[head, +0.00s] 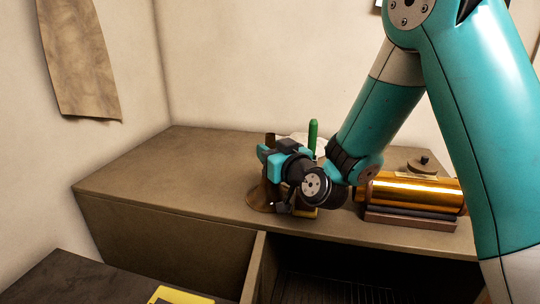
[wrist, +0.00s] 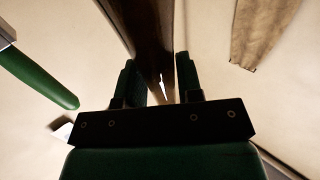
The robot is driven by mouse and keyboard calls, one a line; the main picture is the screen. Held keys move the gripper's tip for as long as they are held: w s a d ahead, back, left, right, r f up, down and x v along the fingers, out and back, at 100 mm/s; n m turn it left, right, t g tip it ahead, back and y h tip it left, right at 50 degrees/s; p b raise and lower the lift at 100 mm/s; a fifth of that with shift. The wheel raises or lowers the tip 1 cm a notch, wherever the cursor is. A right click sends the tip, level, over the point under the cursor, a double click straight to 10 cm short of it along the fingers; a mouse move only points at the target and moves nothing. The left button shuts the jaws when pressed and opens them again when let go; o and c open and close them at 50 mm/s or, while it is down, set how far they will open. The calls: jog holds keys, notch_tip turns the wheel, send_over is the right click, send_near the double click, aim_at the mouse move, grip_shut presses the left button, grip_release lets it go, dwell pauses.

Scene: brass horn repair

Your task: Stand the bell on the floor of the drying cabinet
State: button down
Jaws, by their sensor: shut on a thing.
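The bell (head: 261,199) is a brown, flared piece with its wide end down, at or just above the top of the bench, left of the green rod. Whether it touches the surface is not clear. My gripper (head: 268,153) is shut on its narrow upper part, which rises just past the fingers. In the wrist view the dark brown tube of the bell (wrist: 152,30) runs between the two fingers of my gripper (wrist: 160,80). The drying cabinet (head: 345,285) seems to be the dark opening below the bench top, with a slatted floor. My arm hides part of the bell.
A green rod (head: 313,138) stands close behind my gripper. A brass cylinder (head: 410,191) lies on a dark base at right. A brown hide (head: 76,60) hangs on the wall. The bench top's left side (head: 170,175) is clear.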

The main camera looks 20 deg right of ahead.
jog(key=shift+f, duration=0.15)
jog(key=c, duration=0.8)
grip_release()
jog(key=shift+r, duration=0.2)
